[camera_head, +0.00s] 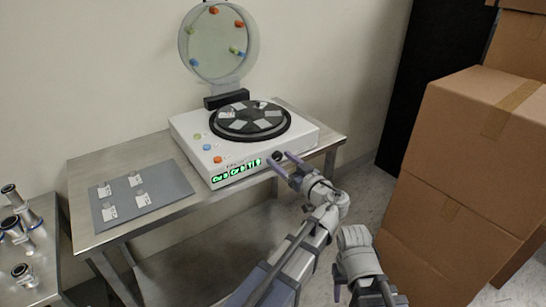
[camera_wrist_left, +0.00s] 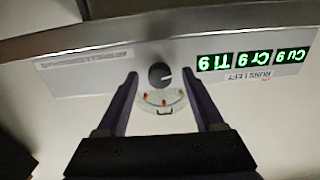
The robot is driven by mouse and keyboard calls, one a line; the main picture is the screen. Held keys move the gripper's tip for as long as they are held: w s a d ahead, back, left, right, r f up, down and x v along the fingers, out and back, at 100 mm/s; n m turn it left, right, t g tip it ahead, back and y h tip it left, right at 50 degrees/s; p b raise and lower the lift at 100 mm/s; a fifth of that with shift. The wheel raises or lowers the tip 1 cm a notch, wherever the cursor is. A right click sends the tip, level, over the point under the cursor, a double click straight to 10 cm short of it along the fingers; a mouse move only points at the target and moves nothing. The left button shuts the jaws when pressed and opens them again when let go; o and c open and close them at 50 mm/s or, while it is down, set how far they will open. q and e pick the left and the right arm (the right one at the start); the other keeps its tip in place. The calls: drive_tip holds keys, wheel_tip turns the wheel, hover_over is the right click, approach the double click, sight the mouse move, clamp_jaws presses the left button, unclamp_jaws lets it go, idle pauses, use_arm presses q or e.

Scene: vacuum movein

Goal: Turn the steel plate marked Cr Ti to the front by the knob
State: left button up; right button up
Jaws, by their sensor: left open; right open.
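The white machine (camera_head: 195,140) carries a black turntable (camera_head: 214,130) with several grey steel plates; a plate (camera_head: 240,125) shows near its middle. Plate markings are too small to read. The dark round knob (camera_head: 277,155) is on the front face, right of the green display (camera_head: 236,170). My left gripper (camera_head: 281,160) is open at the knob. In the left wrist view the knob (camera_wrist_left: 161,74) lies between the spread fingers, with gaps on both sides. The display (camera_wrist_left: 253,59) reads Cu 9, Cr 9, Ti 9 upside down. My right gripper (camera_head: 338,280) is open, low, away from the machine.
A grey mat (camera_head: 165,207) with several labelled samples lies on the steel table (camera_head: 90,165). Metal fittings (camera_head: 18,235) stand at far left. Cardboard boxes (camera_head: 470,150) are stacked at right.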

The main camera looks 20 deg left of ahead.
use_arm(q)
drive_tip(key=shift+r, duration=0.1)
clamp_jaws()
idle(0.5)
